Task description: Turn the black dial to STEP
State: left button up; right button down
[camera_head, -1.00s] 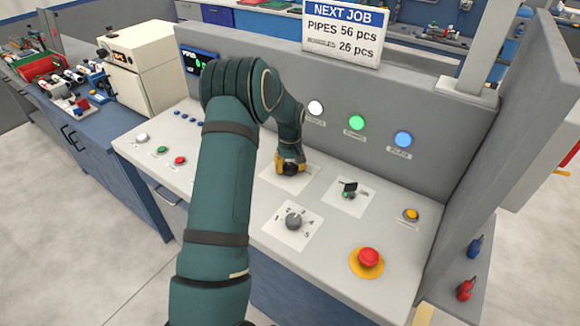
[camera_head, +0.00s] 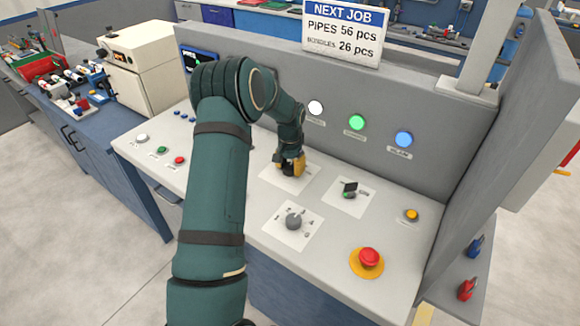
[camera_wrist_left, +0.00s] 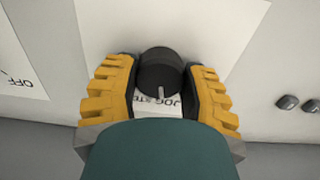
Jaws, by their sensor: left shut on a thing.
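The black dial (camera_wrist_left: 158,68) sits between the yellow-and-black fingers of my left gripper (camera_wrist_left: 162,76) in the left wrist view, with a finger against each side. Its white pointer mark faces the printed label (camera_wrist_left: 172,104), near the gap between JOG and the partly covered second word. The rest of the label is hidden by the gripper. In the head view my left gripper (camera_head: 291,165) points down onto a white plate (camera_head: 272,176) on the sloped panel and mostly covers the dial. My right gripper is not in view.
A grey numbered knob (camera_head: 293,221) lies in front, and a small black switch (camera_head: 349,188) to the right. A red emergency button (camera_head: 369,258) and an orange button (camera_head: 411,214) are further right. An upright panel with lit lamps (camera_head: 357,122) stands close behind.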

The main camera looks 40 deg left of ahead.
aim_at(290, 166)
pick_arm(q)
jog(key=m, duration=0.7)
dwell(0.5)
jog(key=o, duration=1.2)
jog(key=shift+o, duration=0.2)
notch_tip(290, 166, up, 12)
jog(key=shift+s+f, duration=0.1)
